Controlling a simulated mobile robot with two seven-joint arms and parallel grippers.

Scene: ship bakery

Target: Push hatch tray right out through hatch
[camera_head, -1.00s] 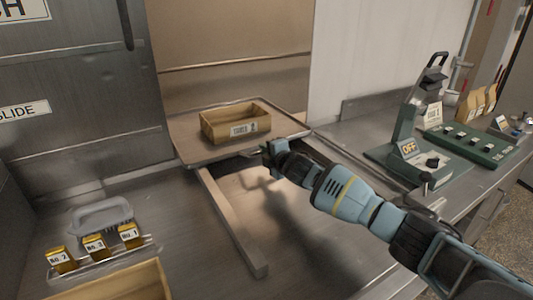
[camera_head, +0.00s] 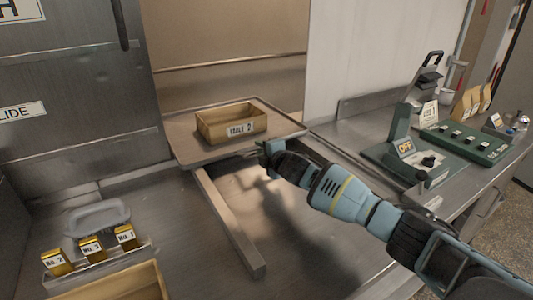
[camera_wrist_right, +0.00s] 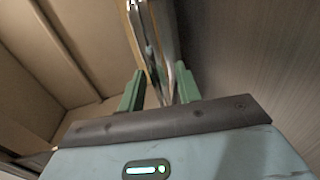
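The hatch tray (camera_head: 183,147) is a flat brown metal tray at the hatch opening in the head view. My right gripper (camera_head: 264,152) is at the tray's near edge. In the right wrist view its two green fingers (camera_wrist_right: 160,88) are apart. A thin edge, seemingly the tray's rim (camera_wrist_right: 158,55), runs up from between them or just beyond; I cannot tell whether they touch it. My left gripper is not in view.
A rail (camera_head: 230,225) runs from under the tray toward me. A rack of labelled gold packets (camera_head: 92,252) and an open box (camera_head: 120,284) are at the lower left.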

